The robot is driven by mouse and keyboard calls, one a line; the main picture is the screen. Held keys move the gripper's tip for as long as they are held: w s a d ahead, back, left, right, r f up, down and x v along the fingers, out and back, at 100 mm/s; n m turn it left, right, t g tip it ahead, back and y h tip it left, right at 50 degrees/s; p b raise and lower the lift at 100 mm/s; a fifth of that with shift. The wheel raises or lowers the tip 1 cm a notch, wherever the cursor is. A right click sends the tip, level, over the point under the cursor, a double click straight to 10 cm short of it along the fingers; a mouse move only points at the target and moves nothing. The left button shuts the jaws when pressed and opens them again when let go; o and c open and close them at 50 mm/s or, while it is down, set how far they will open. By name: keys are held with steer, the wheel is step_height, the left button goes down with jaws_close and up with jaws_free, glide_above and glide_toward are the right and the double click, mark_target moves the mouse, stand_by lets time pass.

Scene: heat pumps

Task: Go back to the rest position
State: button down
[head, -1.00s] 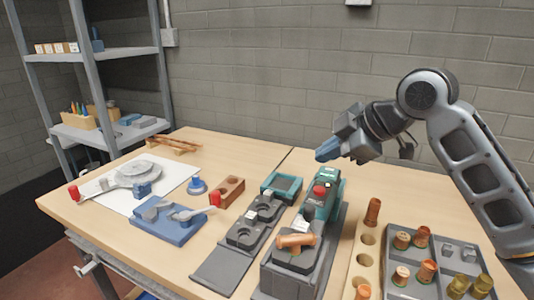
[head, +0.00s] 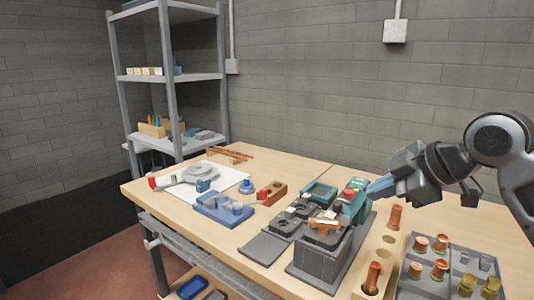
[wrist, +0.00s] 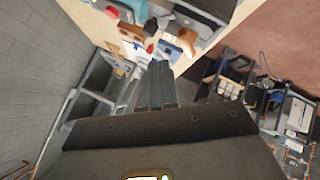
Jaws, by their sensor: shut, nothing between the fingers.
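My gripper (head: 378,189) is at the right in the head view, raised above the workbench, its blue fingertips pointing left. In the wrist view its fingers (wrist: 156,85) lie together with nothing between them. In the head view the fingertips overlap the edge of the teal press machine (head: 352,199); I cannot tell whether they touch it. A copper fitting (head: 324,224) lies on the grey fixture in front of that machine, apart from my gripper.
A grey tray (head: 418,288) with several copper and brass fittings and a wooden holder (head: 388,253) stand at the right. A blue fixture (head: 222,210), a white sheet (head: 232,178) and a brown block (head: 276,195) are at the left. A metal shelf (head: 168,77) stands behind.

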steer(key=s+a+f+m+t+y, duration=0.35)
steer(key=a+f+m, duration=0.3)
steer(key=a, duration=0.35)
steer(key=s+f+m+t+h, duration=0.4)
steer(key=s+f+m, duration=0.45)
steer(key=s, duration=0.25)
steer(key=s+d+f+m+h, duration=0.1)
steer(key=s+d+f+h, duration=0.15)
steer(key=s, duration=0.65)
steer(key=s+d+f+m+h, duration=0.2)
steer(key=s+f, duration=0.2)
steer(key=s, duration=0.6)
steer(key=s+d+r+n, duration=0.1)
steer(key=s+d+r, duration=0.1)
steer(key=s, duration=0.5)
steer(key=s+d+r+n, duration=0.1)
steer(key=s+d+r, duration=0.2)
steer(key=s, duration=0.5)
steer(key=shift+d+h, duration=0.25)
steer(key=shift+h, duration=0.05)
